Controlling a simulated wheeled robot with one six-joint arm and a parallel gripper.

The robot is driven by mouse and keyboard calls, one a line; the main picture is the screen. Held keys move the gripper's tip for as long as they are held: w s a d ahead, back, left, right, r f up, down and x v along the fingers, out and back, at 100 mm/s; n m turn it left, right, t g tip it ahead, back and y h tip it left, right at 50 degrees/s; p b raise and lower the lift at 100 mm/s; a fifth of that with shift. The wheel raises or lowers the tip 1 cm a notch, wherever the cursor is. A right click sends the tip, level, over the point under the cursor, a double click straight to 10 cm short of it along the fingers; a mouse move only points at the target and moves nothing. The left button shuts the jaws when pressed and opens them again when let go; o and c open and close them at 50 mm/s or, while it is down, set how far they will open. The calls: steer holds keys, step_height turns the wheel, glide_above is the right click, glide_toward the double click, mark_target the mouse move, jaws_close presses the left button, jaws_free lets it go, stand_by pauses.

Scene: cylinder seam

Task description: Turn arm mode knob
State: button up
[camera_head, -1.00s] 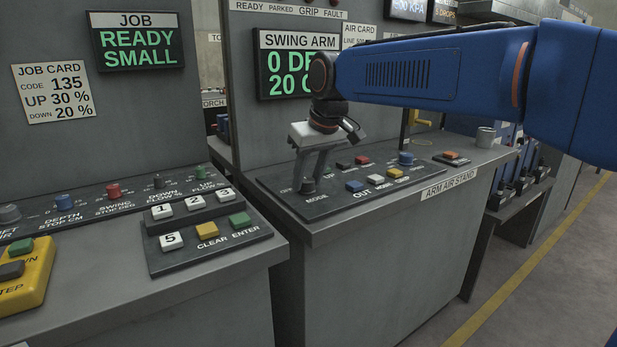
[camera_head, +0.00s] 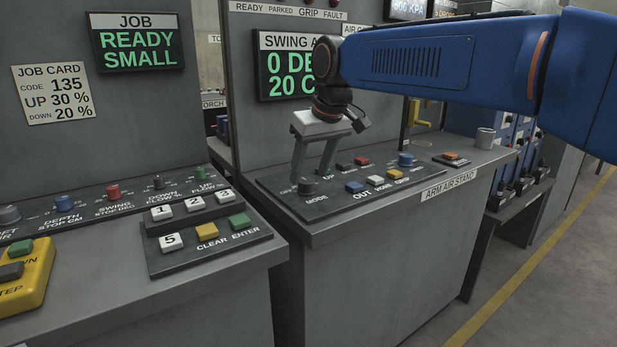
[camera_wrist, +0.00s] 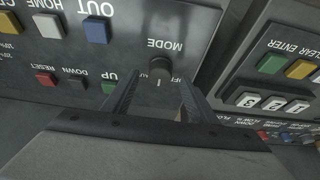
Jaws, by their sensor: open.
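The dark round mode knob (camera_head: 307,187) stands at the left end of the arm air stand's control panel (camera_head: 345,205), above the label MODE. It also shows in the wrist view (camera_wrist: 160,68), where a light mark on it is visible. My gripper (camera_head: 313,175) is open above the panel, pointing down. One finger is close to the knob and the other is to its right. In the wrist view my gripper (camera_wrist: 160,95) has its fingers spread to either side below the knob. I cannot tell whether a finger touches it.
The panel also holds a blue OUT button (camera_head: 355,187), a white HOME button (camera_head: 376,181), a yellow GRIP button (camera_head: 395,175) and a larger blue knob (camera_head: 406,160). A keypad (camera_head: 205,225) is on the left desk. A cup (camera_head: 485,138) stands at the stand's back right.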

steer(key=v, duration=1.4)
steer(key=shift+r, duration=0.25)
steer(key=shift+s, duration=0.1)
steer(key=s+d+f+m+h, duration=0.1)
steer(key=s+d+f+m, duration=0.1)
steer(key=s+d+f, duration=0.5)
steer(key=s+d+f+m, duration=0.2)
steer(key=s+d+f, duration=0.2)
steer(key=d+f, duration=0.55)
steer(key=s+d+f+m, duration=0.1)
steer(key=s+d+f, duration=0.2)
steer(key=f, duration=0.3)
steer(key=s+d+f+m+h, duration=0.1)
steer(key=s+d+f, duration=0.2)
steer(key=s+f, duration=0.2)
steer(key=s+d+f+t, duration=0.1)
steer(key=s+d+f, duration=0.2)
steer(key=s+f, duration=0.2)
step_height(320, 180, down, 3)
steer(key=shift+r+m+h, duration=0.1)
steer(key=shift+m+h, duration=0.2)
steer(key=shift+m, duration=0.1)
